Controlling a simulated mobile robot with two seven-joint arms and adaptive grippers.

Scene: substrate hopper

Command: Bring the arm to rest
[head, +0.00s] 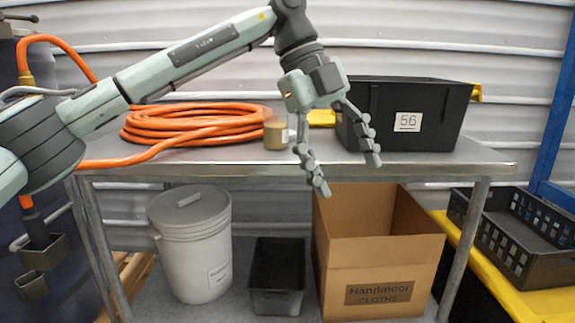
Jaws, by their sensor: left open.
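My left arm comes in from the left and reaches across the upper part of the head view. Its gripper (346,174) hangs fingers down at the front edge of the metal table (230,154). The fingers are spread apart with nothing between them. Their tips show in front of the table edge and the back of the open cardboard box (375,265). My right gripper is not in view.
Below are a lidded grey bucket (195,245) and a small black bin (277,277). A black crate (520,240) stands at right.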

